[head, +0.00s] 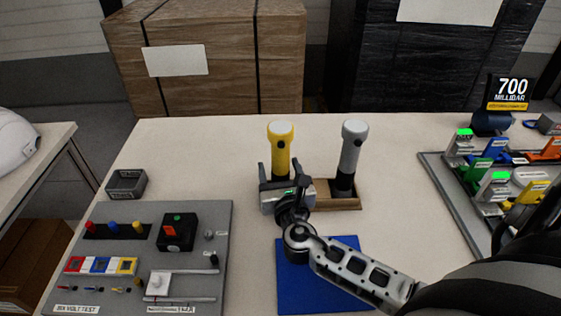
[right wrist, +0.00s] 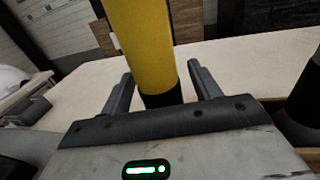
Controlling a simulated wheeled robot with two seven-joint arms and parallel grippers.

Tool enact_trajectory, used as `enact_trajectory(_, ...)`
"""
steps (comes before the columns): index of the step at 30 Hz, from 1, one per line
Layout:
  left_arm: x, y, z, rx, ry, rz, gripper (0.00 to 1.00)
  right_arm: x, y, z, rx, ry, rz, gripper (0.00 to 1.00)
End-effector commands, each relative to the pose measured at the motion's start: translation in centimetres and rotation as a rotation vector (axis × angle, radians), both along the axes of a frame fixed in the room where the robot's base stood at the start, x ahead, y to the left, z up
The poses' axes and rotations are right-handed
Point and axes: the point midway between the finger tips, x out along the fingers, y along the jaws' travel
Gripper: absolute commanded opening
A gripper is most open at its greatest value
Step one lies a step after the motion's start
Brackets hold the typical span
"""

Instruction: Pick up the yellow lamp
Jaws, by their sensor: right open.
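The yellow lamp (head: 281,148) stands upright at the left end of a wooden holder (head: 335,195), with a black lower part. A grey lamp (head: 351,155) stands upright to its right in the same holder. My right gripper (head: 283,172) is at the yellow lamp's lower part, in front of it. In the right wrist view the yellow lamp (right wrist: 145,45) rises between the two open fingers of my gripper (right wrist: 160,85), with a gap showing on each side. The lamp's base is hidden behind the gripper body. My left gripper is not in view.
A blue mat (head: 330,285) lies under my right arm. A grey test panel (head: 215,240) with switches is at the left, and a small dark tray (head: 126,184) is behind it. A rack of coloured parts (head: 470,215) stands at the right. Wrapped boxes (head: 220,70) stand behind the table.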

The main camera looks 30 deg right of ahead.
Motion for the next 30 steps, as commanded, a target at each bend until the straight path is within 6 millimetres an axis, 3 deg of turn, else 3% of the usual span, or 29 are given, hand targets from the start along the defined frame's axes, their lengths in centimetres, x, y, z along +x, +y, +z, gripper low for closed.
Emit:
enact_trajectory(3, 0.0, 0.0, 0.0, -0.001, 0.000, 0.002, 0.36, 0.9, -0.4, 0.0, 0.000, 0.001, -0.001, 0.62)
enact_trajectory(10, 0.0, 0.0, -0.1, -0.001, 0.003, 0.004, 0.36, 1.0, -0.4, -0.1, 0.000, 0.001, -0.001, 0.62)
enact_trajectory(16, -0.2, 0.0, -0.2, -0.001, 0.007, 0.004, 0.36, 1.0, -0.4, 0.0, 0.000, 0.001, -0.001, 0.08)
enact_trajectory(25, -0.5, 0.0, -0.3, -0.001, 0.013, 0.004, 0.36, 1.0, -0.4, 0.2, 0.001, -0.001, -0.001, 0.08)
enact_trajectory(30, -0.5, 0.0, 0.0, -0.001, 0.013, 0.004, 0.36, 1.0, -0.4, 1.4, 0.001, -0.004, -0.001, 0.08)
